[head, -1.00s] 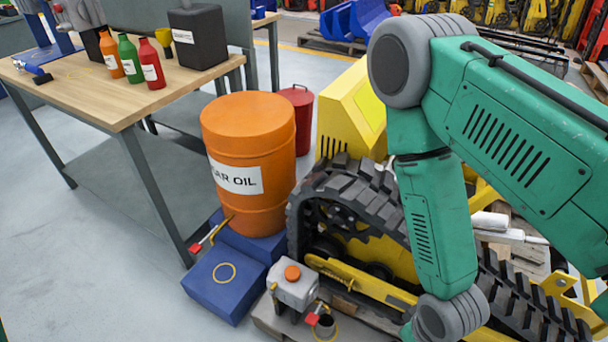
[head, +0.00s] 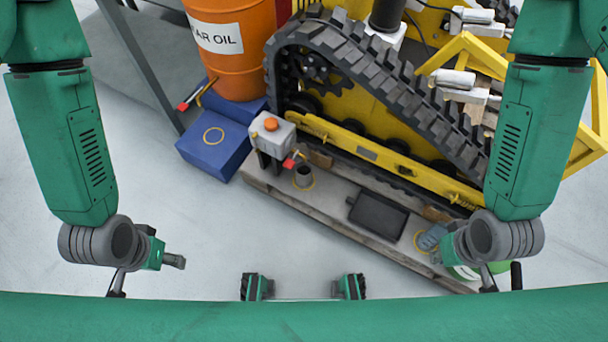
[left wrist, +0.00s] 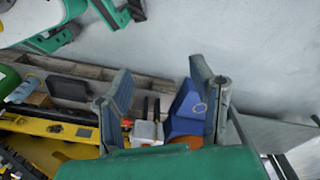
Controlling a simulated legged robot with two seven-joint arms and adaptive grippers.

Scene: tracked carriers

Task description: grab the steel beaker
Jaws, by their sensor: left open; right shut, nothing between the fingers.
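The steel beaker (head: 303,177) looks like a small dark grey open cup. It stands upright on the wooden pallet (head: 330,212), just right of a grey box with an orange knob (head: 272,133). I cannot make it out in the left wrist view, where a finger covers part of that area. My left gripper (head: 172,262) is well to the left of the beaker and apart from it. Its two fingers stand open with nothing held in the left wrist view (left wrist: 160,95). My right gripper (head: 432,238) is shut and empty, to the right of the beaker over the pallet's right end.
A yellow tracked carrier (head: 390,150) stands close behind the beaker. A black tray (head: 377,215) lies right of it. A blue box (head: 213,145) and an orange oil drum (head: 240,70) are at the left. The floor in front of the pallet is clear.

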